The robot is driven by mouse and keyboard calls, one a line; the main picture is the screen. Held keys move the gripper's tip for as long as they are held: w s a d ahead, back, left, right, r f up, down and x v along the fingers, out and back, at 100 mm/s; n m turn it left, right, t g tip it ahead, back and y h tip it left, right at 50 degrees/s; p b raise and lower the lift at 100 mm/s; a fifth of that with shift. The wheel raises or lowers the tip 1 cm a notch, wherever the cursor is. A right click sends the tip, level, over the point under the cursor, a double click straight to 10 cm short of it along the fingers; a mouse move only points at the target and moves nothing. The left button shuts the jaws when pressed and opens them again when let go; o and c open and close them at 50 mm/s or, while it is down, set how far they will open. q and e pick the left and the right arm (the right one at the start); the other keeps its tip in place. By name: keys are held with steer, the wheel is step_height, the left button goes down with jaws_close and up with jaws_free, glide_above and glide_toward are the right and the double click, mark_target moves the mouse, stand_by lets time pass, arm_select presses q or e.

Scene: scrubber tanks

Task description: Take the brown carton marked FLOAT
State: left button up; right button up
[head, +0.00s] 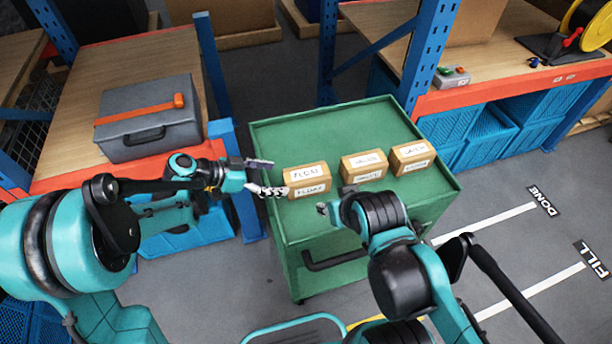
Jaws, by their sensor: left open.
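Three small brown cartons stand in a row on the top of a green cart (290,135). The left carton (308,171) has white labels whose blurred lettering looks like FLOAT. The middle carton (363,161) and the right carton (412,152) bear other labels, hard to read. My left gripper (277,177) is open and empty, just left of the left carton, its fingers pointing at it. The lower finger is close to the carton's left side; I cannot tell whether it touches. My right gripper (323,208) is mostly hidden by its own arm, in front of the middle carton.
Blue rack posts (422,50) stand behind the cart. Blue crates (485,135) are at right. The cart top behind the cartons is clear. A dark handle (335,262) is on the cart's front.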

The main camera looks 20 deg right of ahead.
mark_target(307, 178)
arm_select(q)
steer(key=shift+w+d+f+m+g+h, duration=0.15)
steer(key=shift+d+f+m+g+h, duration=0.15)
steer(key=shift+d+m, duration=0.2)
steer(key=shift+w+d+f+m+g+h, duration=0.2)
steer(key=shift+d+m+h, duration=0.1)
steer(key=shift+d+m, duration=0.15)
steer(key=shift+s+d+f+m, duration=0.15)
steer(key=shift+d+f+m, duration=0.1)
steer(key=shift+d+m, duration=0.25)
steer(key=shift+d+f+h, duration=0.3)
steer(key=shift+d+f, duration=0.1)
steer(key=shift+d, duration=0.4)
steer(key=x, duration=0.1)
steer(key=b+x, duration=0.1)
steer(key=x, duration=0.1)
steer(key=b+x, duration=0.1)
steer(key=x, duration=0.1)
steer(key=shift+w+f, duration=0.25)
steer(key=shift+f, duration=0.05)
steer(key=shift+d, duration=0.3)
steer(key=c, duration=1.5)
